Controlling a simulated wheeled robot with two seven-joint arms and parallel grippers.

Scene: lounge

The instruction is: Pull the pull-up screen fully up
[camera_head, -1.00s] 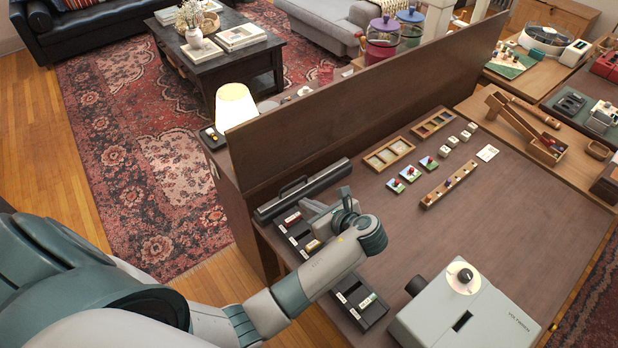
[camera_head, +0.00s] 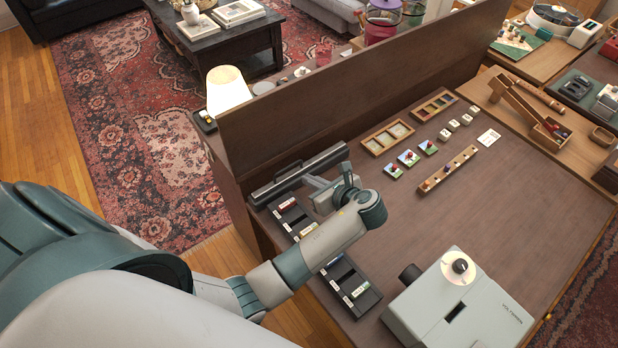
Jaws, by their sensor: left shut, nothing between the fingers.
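The pull-up screen's long dark case (camera_head: 263,192) lies at the left end of the brown table, against the low wooden panel. My left gripper (camera_head: 311,184) is shut and empty, just in front of the case's right half. Its fingers point toward the case; whether they touch it I cannot tell. My gripper and wrist hide part of the table behind them. My right gripper is not in view.
Black compartment trays (camera_head: 362,297) with small items lie under and beside my left wrist. A grey projector-like device (camera_head: 440,310) stands at the front. Wooden trays (camera_head: 387,137), picture tiles and a peg strip (camera_head: 447,169) lie beyond.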

